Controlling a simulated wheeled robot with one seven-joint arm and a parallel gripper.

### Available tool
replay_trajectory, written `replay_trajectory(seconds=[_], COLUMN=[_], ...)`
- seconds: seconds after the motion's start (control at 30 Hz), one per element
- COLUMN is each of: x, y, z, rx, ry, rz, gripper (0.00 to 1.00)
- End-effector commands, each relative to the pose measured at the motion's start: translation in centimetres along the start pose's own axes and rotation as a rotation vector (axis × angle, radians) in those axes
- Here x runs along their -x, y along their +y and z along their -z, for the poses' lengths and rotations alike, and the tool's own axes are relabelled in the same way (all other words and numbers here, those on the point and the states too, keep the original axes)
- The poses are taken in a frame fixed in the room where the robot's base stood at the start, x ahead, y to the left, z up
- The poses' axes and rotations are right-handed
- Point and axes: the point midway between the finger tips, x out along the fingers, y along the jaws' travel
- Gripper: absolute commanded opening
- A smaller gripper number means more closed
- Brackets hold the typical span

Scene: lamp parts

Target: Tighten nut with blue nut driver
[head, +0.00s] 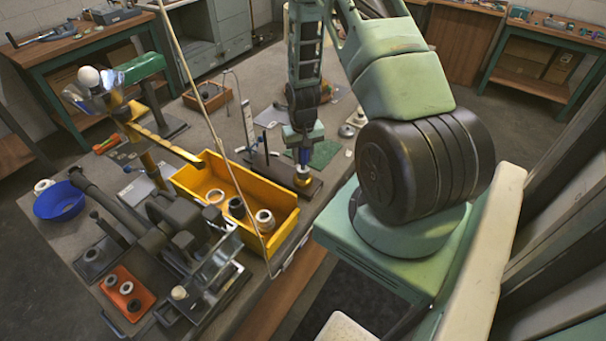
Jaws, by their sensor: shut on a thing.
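My gripper (302,146) points straight down over the middle of the grey table. It is shut on the blue nut driver (303,157), which stands upright below it; only a short blue part shows. The driver's lower end meets a small pale and brass-coloured fitting (303,177) on a dark flat base plate (280,168). The nut itself cannot be told apart at this size, and I cannot tell whether the driver is seated on it.
A yellow bin (186,192) with several ring-shaped parts stands just left of the plate. A thin upright rod stand (248,122) is close beside my gripper. A green mat (325,152) lies behind. A blue bowl (58,203) and orange tray (142,293) are at left.

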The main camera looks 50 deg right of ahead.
Motion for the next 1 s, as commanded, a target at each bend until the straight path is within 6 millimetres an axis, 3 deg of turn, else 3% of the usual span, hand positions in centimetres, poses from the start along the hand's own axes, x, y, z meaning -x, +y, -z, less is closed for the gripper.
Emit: replay_trajectory(seconds=[0.17, 0.43, 0.67, 1.0], x=[-0.11, -0.07, -0.12, -0.15], y=[-0.04, -0.03, -0.05, -0.06], z=[-0.03, -0.04, -0.04, -0.04], rx=[-0.212, -0.235, -0.506, -0.597], ry=[0.0, 0.0, 0.0, 0.0], rz=[0.0, 0.0, 0.0, 0.001], gripper=[0.05, 0.05, 0.05, 0.05])
